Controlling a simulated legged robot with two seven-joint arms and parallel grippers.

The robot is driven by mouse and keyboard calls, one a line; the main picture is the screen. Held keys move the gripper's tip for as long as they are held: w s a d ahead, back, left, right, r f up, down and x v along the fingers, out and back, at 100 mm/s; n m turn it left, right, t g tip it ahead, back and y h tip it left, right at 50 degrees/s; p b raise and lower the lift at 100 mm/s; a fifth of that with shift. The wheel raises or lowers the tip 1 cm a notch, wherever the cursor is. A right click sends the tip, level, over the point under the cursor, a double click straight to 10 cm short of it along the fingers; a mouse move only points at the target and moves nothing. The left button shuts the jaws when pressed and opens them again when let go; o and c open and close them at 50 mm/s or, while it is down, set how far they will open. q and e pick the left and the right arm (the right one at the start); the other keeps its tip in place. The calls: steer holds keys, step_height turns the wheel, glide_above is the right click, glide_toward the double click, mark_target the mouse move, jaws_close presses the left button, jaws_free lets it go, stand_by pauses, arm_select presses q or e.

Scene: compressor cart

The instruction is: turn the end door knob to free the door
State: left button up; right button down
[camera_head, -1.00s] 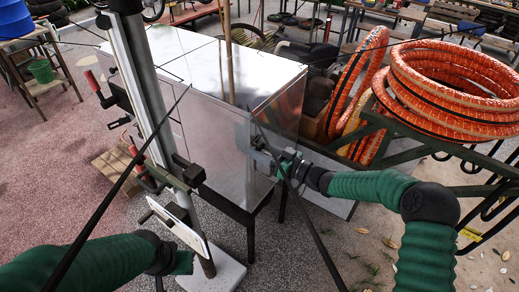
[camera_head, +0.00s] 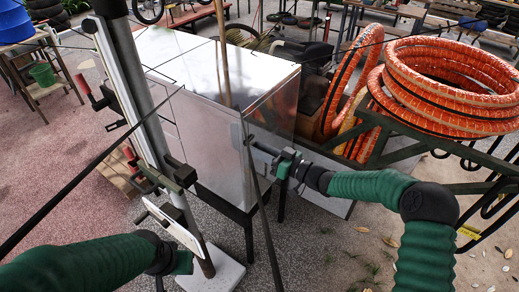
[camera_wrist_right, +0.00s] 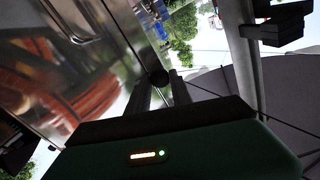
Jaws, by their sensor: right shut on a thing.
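The compressor cart's shiny metal box (camera_head: 195,125) stands in the middle of the head view. My right gripper (camera_head: 254,146) is at its near right end panel. In the right wrist view, a small dark round knob (camera_wrist_right: 158,77) sits beside the metal panel (camera_wrist_right: 75,55). My right gripper's two fingers (camera_wrist_right: 162,92) are shut on this knob, one on each side. The fingers hide part of it, so its turn angle cannot be read. My left gripper (camera_head: 184,262) is low in the head view, near the post's foot; its fingers cannot be made out.
A grey post (camera_head: 140,100) with clamps and a white plate (camera_head: 175,228) rises in front of the box from a pale base slab (camera_head: 215,275). Coiled orange hoses (camera_head: 440,85) lie on a green metal frame (camera_head: 405,155) at the right. Open gravel lies at the lower right.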

steer(key=shift+f+n+b, duration=0.1)
steer(key=shift+n+b, duration=8.6)
steer(key=shift+n, duration=0.3)
steer(key=c, duration=1.5)
jaws_free()
steer(key=o, duration=0.4)
steer(key=shift+w+a+f, duration=0.1)
steer(key=shift+w, duration=0.1)
steer(key=shift+c, duration=0.2)
